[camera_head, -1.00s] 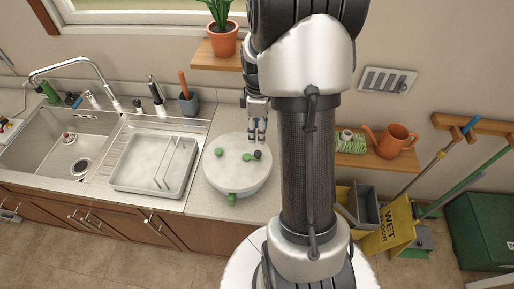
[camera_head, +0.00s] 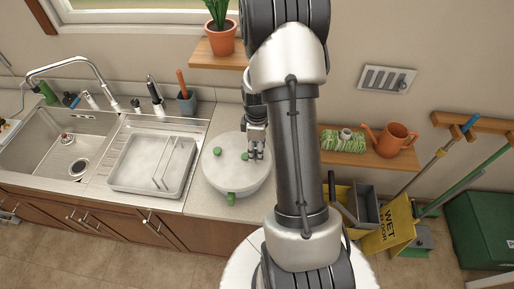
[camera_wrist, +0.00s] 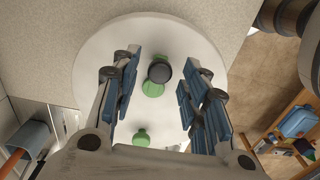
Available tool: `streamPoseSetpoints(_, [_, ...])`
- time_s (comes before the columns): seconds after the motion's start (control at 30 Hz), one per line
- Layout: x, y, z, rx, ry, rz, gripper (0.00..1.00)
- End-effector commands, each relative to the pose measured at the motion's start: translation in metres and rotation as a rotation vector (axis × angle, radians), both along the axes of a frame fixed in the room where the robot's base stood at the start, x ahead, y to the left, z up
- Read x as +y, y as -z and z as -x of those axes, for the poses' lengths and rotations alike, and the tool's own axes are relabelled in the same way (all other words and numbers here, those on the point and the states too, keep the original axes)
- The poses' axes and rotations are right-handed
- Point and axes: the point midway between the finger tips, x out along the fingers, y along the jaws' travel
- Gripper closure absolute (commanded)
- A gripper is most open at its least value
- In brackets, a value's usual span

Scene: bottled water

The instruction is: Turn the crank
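A round white tub with a white lid (camera_head: 232,176) stands on the counter. On the lid is a small green crank arm (camera_head: 244,156); in the wrist view the arm (camera_wrist: 152,89) ends in a black knob (camera_wrist: 159,72). A separate green knob (camera_head: 217,151) sits left of it, and a green handle (camera_head: 231,198) juts from the tub's front. My gripper (camera_head: 256,153) is over the lid, fingers pointing down. In the wrist view my gripper (camera_wrist: 164,80) is open, with the black knob showing between its fingers; contact cannot be told. The knob is hidden in the head view.
A grey dish rack (camera_head: 150,165) and the sink (camera_head: 55,150) are to the left. A shelf with a potted plant (camera_head: 220,35) hangs above the counter. To the right is a shelf with an orange watering can (camera_head: 393,140). A yellow wet-floor sign (camera_head: 393,230) stands below.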

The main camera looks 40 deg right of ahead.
Motion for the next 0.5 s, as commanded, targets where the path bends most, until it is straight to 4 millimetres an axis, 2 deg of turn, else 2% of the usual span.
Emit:
streamPoseSetpoints(0.07, [-0.0001,-0.0002,-0.0001,0.000,0.000,0.000,0.67])
streamPoseSetpoints(0.5, [-0.0001,-0.0003,-0.0001,0.000,0.000,0.000,0.96])
